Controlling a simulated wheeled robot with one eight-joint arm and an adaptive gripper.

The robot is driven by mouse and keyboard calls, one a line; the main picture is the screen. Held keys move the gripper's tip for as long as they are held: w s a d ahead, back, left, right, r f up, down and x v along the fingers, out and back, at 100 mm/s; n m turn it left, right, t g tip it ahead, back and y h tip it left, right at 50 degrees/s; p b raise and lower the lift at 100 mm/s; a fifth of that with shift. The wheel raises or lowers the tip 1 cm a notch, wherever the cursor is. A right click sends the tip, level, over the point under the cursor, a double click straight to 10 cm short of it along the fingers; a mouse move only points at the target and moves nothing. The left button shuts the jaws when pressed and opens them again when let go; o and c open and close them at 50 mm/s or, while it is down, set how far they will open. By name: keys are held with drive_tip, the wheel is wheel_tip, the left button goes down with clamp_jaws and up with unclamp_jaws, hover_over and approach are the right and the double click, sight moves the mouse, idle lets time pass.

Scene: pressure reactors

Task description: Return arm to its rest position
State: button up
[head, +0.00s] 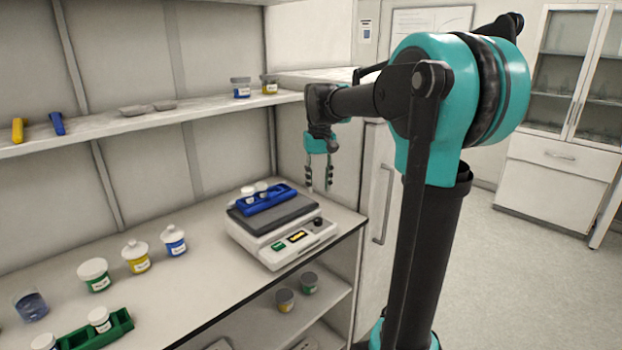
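My arm rises in the right half of the head view, with a black column and teal joints. Its forearm reaches left and my gripper (318,188) hangs fingers down, beyond the right end of the bench. The two fingers are apart with nothing visible between them. The gripper appears clear of the white device (283,244) on the bench, to the upper right of it in the picture. A blue rack (265,203) with small white-capped vials sits on the device's dark top plate.
The bench (200,285) holds white-lidded jars with green (94,275), yellow (136,257) and blue (174,241) labels, and a green rack (100,332). A shelf (185,112) runs above it. Open floor (525,270) lies right, before a glass-door cabinet (560,120).

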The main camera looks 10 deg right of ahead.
drive_tip(key=s+d+f+t, duration=0.2)
drive_tip(key=s+f, duration=0.9)
drive_tip(key=s+d+f+t, duration=0.2)
drive_tip(key=s+f, duration=0.9)
drive_tip(key=shift+s+d+f+m, duration=0.2)
drive_tip(key=shift+d+f+m, duration=0.05)
drive_tip(key=shift+f+m, duration=0.05)
